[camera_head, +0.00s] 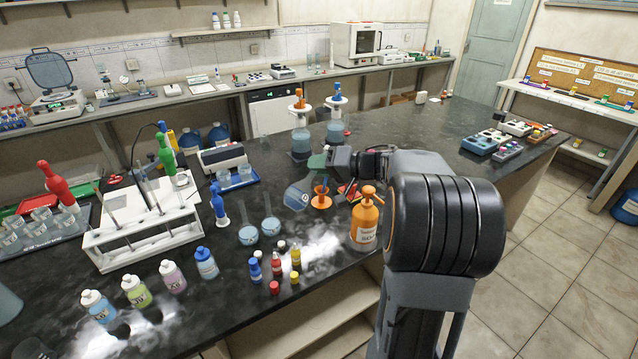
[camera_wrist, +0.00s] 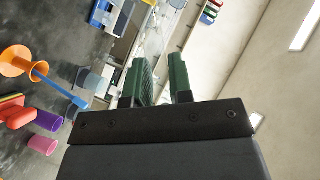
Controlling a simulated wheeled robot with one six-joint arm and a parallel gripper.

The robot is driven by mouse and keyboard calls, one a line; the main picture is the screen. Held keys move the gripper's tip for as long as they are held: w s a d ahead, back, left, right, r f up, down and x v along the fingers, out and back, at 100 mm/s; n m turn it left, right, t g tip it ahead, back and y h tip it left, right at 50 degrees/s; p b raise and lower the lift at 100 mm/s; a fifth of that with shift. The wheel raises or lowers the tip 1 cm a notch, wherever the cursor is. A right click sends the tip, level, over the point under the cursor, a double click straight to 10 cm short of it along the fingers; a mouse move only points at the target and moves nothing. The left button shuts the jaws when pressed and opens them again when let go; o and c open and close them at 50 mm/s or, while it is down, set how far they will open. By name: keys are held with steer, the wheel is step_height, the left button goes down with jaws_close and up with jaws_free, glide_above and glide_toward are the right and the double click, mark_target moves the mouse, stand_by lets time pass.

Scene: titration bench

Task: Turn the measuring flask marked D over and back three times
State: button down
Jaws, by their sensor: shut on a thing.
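My gripper (camera_head: 318,162) is above the bench, shut. Its two green fingers also show in the wrist view (camera_wrist: 160,82). A clear flask with pale blue liquid (camera_head: 297,196) hangs tilted just below and left of the fingers in the head view. It appears to be what the fingers hold, but its neck is mostly hidden and the grip itself is not clear. No letter can be read on it. Two other small flasks with blue liquid, a left one (camera_head: 248,236) and a right one (camera_head: 271,227), stand upright on the bench.
An orange stand (camera_head: 321,197) and an orange bottle (camera_head: 366,222) are close to the tilted flask. Two dispenser bottles, one orange-topped (camera_head: 300,130) and one blue-topped (camera_head: 336,125), stand behind. Small capped vials (camera_head: 276,264) stand in front.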

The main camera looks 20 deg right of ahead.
steer(key=shift+f+b, duration=0.35)
steer(key=shift+b, duration=0.3)
steer(key=shift+r+n+h+p, duration=0.5)
steer(key=shift+r+n+p, duration=0.2)
steer(key=shift+p, duration=0.35)
steer(key=n+h, duration=0.2)
steer(key=n, duration=0.1)
steer(key=shift+f, duration=0.2)
steer(key=n+t+h, duration=0.1)
steer(key=n+h, duration=0.1)
steer(key=n, duration=0.1)
steer(key=shift+f, duration=0.1)
